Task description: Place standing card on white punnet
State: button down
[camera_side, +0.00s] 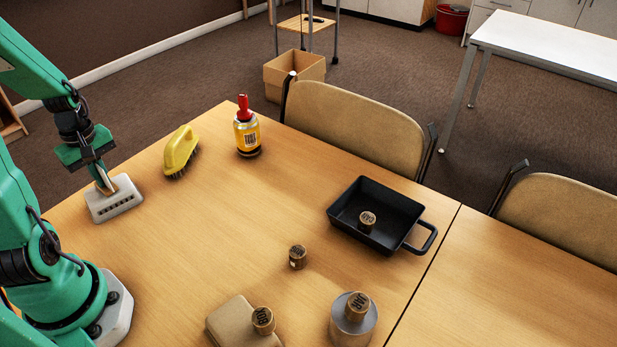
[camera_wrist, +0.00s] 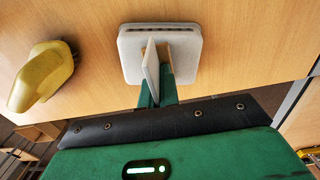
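A pale card (camera_wrist: 151,70) stands on or just above a white, flat-topped box, which I take for the white punnet (camera_wrist: 131,42), with a tan part against its right side. The punnet (camera_side: 112,207) also shows at the left of the table in the side view, with slots along its near wall. My gripper (camera_wrist: 158,92) is low over the punnet, its green fingers at the lower end of the card. In the side view my gripper (camera_side: 104,182) points down at the punnet's top. The card hides part of one finger, so the grip is unclear.
A yellow brush (camera_side: 181,150) and a yellow bottle with a red top (camera_side: 247,135) stand behind. A black pan (camera_side: 394,247), a tan box (camera_side: 232,326) and a grey jar (camera_side: 345,335) carry labelled wooden cylinders. Another cylinder (camera_side: 297,259) stands alone.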

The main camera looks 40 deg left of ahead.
jog(key=shift+f, duration=0.1)
jog(key=c, duration=2)
grip_release()
jog(key=shift+c, duration=0.2)
jog(key=o, duration=0.4)
jog(key=shift+r, duration=6.1)
